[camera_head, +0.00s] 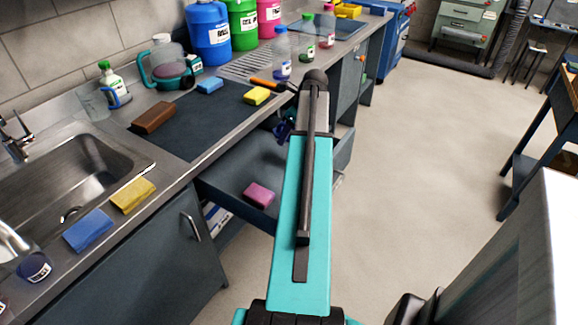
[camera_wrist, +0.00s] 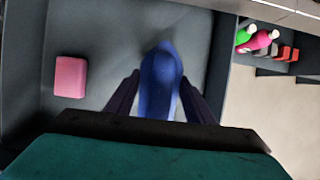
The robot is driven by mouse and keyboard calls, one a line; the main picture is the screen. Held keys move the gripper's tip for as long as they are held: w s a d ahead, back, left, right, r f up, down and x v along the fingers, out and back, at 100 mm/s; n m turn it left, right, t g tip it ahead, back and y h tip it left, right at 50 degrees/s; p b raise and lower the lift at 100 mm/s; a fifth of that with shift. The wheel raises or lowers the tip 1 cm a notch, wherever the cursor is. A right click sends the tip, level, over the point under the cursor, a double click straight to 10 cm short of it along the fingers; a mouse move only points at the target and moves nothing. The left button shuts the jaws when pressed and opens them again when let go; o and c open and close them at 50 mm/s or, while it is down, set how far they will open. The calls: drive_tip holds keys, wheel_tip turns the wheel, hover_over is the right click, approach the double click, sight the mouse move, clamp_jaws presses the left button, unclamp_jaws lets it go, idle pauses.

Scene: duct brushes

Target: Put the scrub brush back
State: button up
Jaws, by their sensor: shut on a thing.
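The scrub brush (camera_wrist: 160,85) appears in the wrist view as a dark blue, rounded, elongated body; no bristles can be made out. My gripper (camera_wrist: 160,100) is shut on it, with one dark finger on each side. In the head view, a small part of the blue brush (camera_head: 282,131) shows left of my teal arm, which hides most of my gripper. The brush is over the open grey drawer (camera_head: 230,172) under the counter. I cannot tell whether it touches the drawer floor. A pink sponge (camera_head: 259,195) lies in the drawer, left of the brush in the wrist view (camera_wrist: 70,76).
On the counter, a dark mat (camera_head: 190,125) holds a brown block (camera_head: 153,117), a blue sponge (camera_head: 210,86) and a yellow sponge (camera_head: 257,96). A sink (camera_head: 85,165) is at left, bottles (camera_head: 282,55) stand behind.

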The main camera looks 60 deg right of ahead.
drive_tip(key=shift+f, duration=0.1)
drive_tip(key=shift+f, duration=3.05)
drive_tip(key=shift+f, duration=1.85)
drive_tip(key=shift+f, duration=0.1)
drive_tip(key=o, duration=1)
drive_tip(key=shift+v, duration=6.15)
